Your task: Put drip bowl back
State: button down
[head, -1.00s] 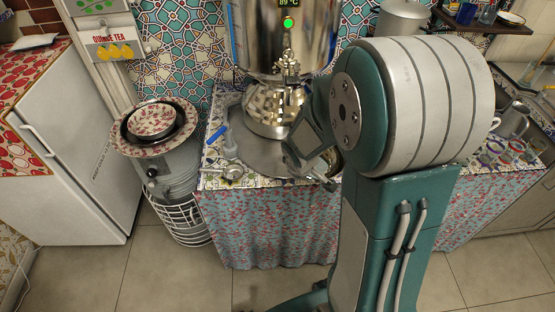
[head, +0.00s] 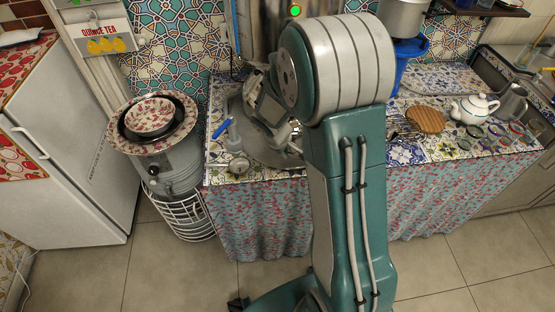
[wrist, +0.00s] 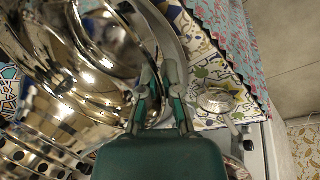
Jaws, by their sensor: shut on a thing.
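The drip bowl (wrist: 108,42) is a shiny metal bowl in the wrist view's upper left. My gripper (wrist: 161,72) is shut on its rim, with one finger on each side. The bowl is close to the samovar's polished metal base (wrist: 40,150); I cannot tell whether they touch. In the head view the samovar (head: 262,40) stands at the back of the counter, and my arm hides much of it. My gripper's end (head: 268,105) is in front of the samovar, above the round metal tray (head: 258,148). The bowl is hidden there.
A metal strainer (head: 238,165) and a blue-handled item (head: 222,128) lie left of my gripper. A white teapot (head: 474,108) and a round wooden trivet (head: 426,119) are at right. A heater with a patterned bowl (head: 152,114) stands left of the counter.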

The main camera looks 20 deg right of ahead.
jog(key=w+f, duration=0.1)
jog(key=w+a+f, duration=0.1)
jog(key=shift+a+f, duration=0.1)
jog(key=shift+f, duration=0.2)
jog(key=shift+w+f, duration=0.45)
jog(key=shift+f, duration=0.1)
jog(key=x, duration=0.3)
jog(key=shift+s+a+f, duration=0.15)
jog(key=shift+f, duration=0.05)
jog(key=shift+a, duration=0.2)
jog(key=shift+a+f, duration=0.1)
jog(key=c, duration=0.8)
grip_release()
